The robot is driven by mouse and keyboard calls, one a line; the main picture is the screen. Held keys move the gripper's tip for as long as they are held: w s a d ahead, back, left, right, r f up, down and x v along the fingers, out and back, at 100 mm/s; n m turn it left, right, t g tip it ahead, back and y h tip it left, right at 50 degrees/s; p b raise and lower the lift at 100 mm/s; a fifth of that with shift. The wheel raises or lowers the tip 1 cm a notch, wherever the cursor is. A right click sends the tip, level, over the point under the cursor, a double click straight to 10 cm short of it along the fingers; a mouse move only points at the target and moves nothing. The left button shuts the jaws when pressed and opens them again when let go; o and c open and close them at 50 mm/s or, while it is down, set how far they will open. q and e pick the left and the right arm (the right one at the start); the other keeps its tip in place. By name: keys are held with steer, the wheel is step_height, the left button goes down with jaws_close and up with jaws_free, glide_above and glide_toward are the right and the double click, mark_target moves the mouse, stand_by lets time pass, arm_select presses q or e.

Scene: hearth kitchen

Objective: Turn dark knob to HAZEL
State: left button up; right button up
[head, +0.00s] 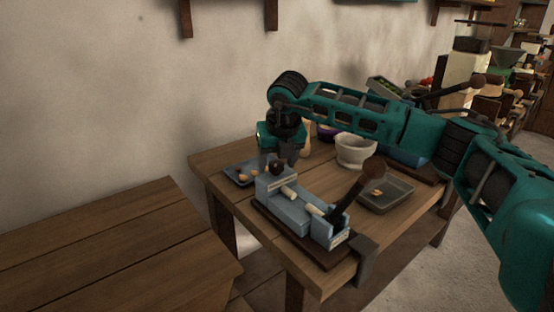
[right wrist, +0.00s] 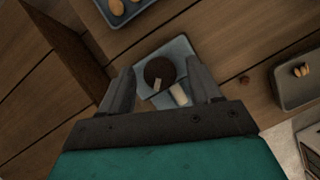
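The dark round knob (head: 277,168) sits on top of the tall end block of a blue-grey cracker device (head: 290,213) on the table. In the right wrist view the knob (right wrist: 160,72) shows a small pale mark on its lower edge. No HAZEL label can be read. My right gripper (head: 286,158) is above the knob, pointing down. In the right wrist view its two fingers (right wrist: 160,80) are spread on either side of the knob, with gaps showing between them and it. My left gripper is not in view.
A lever with a dark ball handle (head: 376,170) rises from the device's near end. A blue tray with nuts (head: 233,176) lies left, a grey tray (head: 398,200) right, and a pale mortar (head: 355,152) behind. An empty wooden bench (head: 110,250) stands at the left.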

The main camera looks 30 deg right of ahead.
steer(key=shift+c, duration=1.4)
steer(key=c, duration=0.7)
